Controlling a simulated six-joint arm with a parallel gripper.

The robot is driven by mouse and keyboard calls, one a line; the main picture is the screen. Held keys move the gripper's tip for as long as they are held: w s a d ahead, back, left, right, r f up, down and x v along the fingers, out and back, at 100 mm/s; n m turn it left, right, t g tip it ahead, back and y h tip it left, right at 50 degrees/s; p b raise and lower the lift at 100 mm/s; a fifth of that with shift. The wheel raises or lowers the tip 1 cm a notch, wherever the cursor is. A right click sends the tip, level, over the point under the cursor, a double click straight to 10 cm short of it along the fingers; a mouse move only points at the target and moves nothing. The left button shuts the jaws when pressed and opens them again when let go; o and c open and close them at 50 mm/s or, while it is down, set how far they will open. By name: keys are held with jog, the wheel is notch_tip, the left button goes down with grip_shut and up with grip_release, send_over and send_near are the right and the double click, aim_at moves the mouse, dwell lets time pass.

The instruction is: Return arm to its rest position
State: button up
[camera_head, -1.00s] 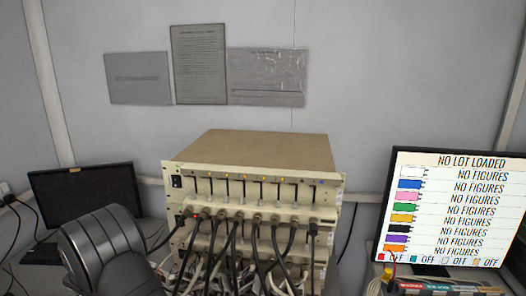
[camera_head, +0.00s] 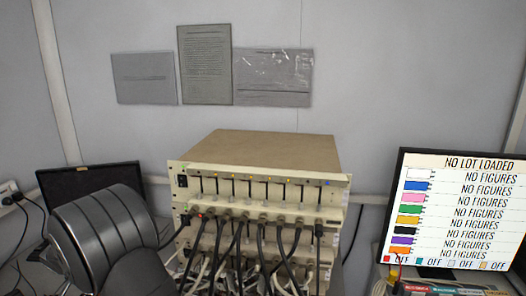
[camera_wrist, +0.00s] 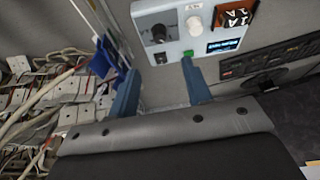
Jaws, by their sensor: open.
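My gripper (camera_wrist: 159,68) shows in the wrist view as two blue fingers, spread apart with nothing between them. Beyond the fingertips is a pale control box (camera_wrist: 178,30) with a black knob, a white knob, a green button and a small lit display. I cannot tell how far the fingertips are from it. In the head view, a dark grey rounded part of my arm (camera_head: 100,238) stands at the lower left, in front of a dark monitor. The gripper itself is not in the head view.
A cream rack (camera_head: 265,185) with many cables stands in the middle. A lit screen (camera_head: 455,205) at right reads "NO LOT LOADED". A dark monitor (camera_head: 75,180) is behind my arm. Tangled cables and white connectors (camera_wrist: 50,95) fill the wrist view's left.

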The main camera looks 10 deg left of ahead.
jog(key=v, duration=0.6)
jog(key=x, duration=1.8)
jog(key=shift+s, duration=0.1)
jog(key=shift+d+r+n+y, duration=0.1)
jog(key=shift+r+n+y, duration=0.2)
jog(key=shift+n, duration=0.5)
jog(key=n, duration=0.2)
jog(key=n+y, duration=0.1)
jog(key=n, duration=0.1)
jog(key=shift+g+y, duration=0.3)
jog(key=shift+d+n+g+y, duration=0.1)
jog(key=shift+n+g+y, duration=0.3)
jog(key=shift+n, duration=0.95)
jog(key=shift+d+n+g+y, duration=0.1)
jog(key=shift+n+g+y, duration=0.25)
jog(key=shift+n, duration=1)
jog(key=shift+f+n, duration=0.1)
jog(key=shift+n, duration=0.3)
jog(key=shift+r+g, duration=0.25)
jog(key=shift+r, duration=0.15)
